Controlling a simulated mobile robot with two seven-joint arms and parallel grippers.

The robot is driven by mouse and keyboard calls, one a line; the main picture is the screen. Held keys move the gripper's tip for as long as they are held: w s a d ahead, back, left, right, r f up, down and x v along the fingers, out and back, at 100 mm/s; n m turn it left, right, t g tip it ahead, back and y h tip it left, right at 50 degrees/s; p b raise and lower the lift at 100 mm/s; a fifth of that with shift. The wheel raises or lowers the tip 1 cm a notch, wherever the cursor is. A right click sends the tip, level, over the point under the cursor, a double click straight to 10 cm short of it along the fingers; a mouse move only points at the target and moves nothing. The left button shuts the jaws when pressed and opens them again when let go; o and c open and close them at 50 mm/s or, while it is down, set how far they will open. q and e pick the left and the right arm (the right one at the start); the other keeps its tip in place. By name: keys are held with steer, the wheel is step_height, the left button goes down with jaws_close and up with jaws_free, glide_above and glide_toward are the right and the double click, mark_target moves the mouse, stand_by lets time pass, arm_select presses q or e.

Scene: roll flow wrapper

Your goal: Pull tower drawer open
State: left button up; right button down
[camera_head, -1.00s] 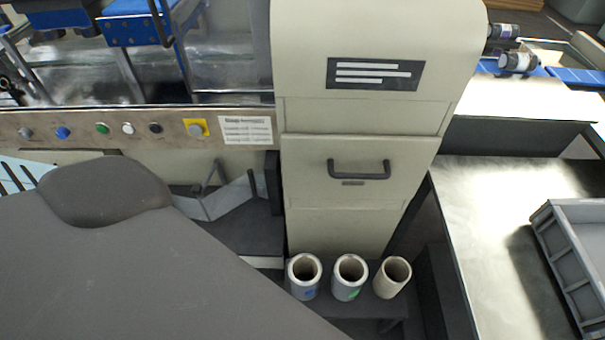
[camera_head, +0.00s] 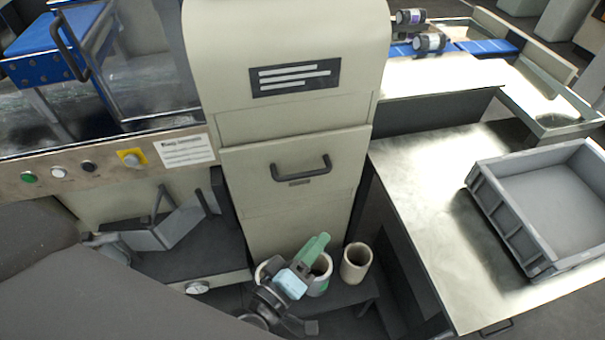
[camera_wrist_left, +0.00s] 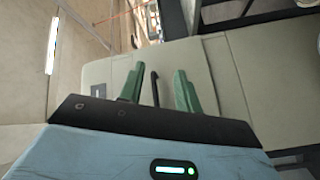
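The beige tower (camera_head: 285,60) stands in the middle of the head view. Its drawer (camera_head: 240,175) is closed, its front flush with the tower, with a dark bar handle (camera_head: 301,170). My left gripper (camera_head: 313,246) shows below the handle, in front of the tower's lower part. In the left wrist view its two green fingers (camera_wrist_left: 158,80) are spread apart, with the dark handle (camera_wrist_left: 155,90) showing between them. The fingers hold nothing; how far the handle lies beyond them is hard to tell. My right gripper is not in view.
Hollow rolls stand on a low dark shelf below the drawer; the right one (camera_head: 356,263) is clear, others are partly behind my left gripper. A metal table (camera_head: 430,200) with a grey crate (camera_head: 480,195) is at right. A button panel (camera_head: 100,165) is at left.

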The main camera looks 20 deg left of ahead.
mark_target(304, 173)
arm_select(q)
steer(key=shift+w+a+r+n+t+y+p, duration=0.15)
steer(key=shift+w+a+r+n+t+y, duration=0.35)
steer(key=shift+w+a+n+y, duration=1.05)
steer(key=shift+w+a+r+n+t+y+p, duration=0.2)
steer(key=shift+w+a+r+n+y, duration=0.6)
steer(key=shift+w+n+y, duration=1.5)
steer(key=shift+w+a+r+n+t+y+p, duration=0.1)
steer(key=shift+w+a+r+n+t+y, duration=0.8)
steer(key=shift+w, duration=1.95)
steer(key=shift+a+f+n+g, duration=0.25)
steer(key=shift+f+n+g, duration=0.1)
steer(key=shift+g, duration=0.15)
jaws_close()
